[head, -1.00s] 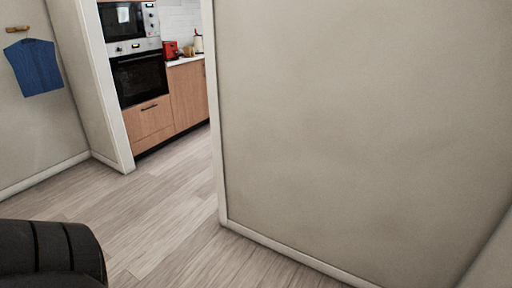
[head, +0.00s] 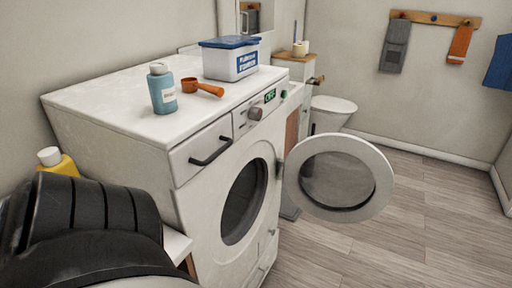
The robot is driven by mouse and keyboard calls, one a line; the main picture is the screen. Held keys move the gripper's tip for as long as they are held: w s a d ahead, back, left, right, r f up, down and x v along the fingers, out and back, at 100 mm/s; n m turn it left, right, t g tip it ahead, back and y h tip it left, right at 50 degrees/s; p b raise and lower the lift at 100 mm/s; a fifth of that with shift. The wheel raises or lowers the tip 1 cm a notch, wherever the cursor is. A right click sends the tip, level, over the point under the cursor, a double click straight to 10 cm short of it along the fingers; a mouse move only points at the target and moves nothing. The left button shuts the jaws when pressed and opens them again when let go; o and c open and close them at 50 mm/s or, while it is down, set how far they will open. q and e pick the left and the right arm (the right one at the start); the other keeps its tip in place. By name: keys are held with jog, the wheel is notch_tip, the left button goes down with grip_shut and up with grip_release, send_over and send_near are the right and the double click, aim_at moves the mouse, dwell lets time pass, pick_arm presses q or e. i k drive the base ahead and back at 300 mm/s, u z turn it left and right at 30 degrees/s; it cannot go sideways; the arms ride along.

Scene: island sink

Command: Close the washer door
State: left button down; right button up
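A white washer (head: 202,207) stands left of centre in the head view. Its round door (head: 379,189) with a glass window is swung wide open to the right, hinged at the right side of the dark drum opening (head: 243,203). Black ribbed parts of my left arm fill the lower left corner, in front of the washer's near side. Neither of my grippers is in view.
A blue bottle (head: 163,92), an orange scoop (head: 204,88) and a blue-lidded box (head: 231,63) stand on the washer. A yellow bottle (head: 58,165) is at the left. A toilet (head: 333,111) is behind the door. The floor (head: 429,222) at right is clear.

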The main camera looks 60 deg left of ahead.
aim_at(288, 169)
jog(key=u, duration=0.15)
jog(key=i, duration=4.8)
jog(key=u, duration=4.65)
jog(key=i, duration=0.55)
jog(key=u, duration=3.45)
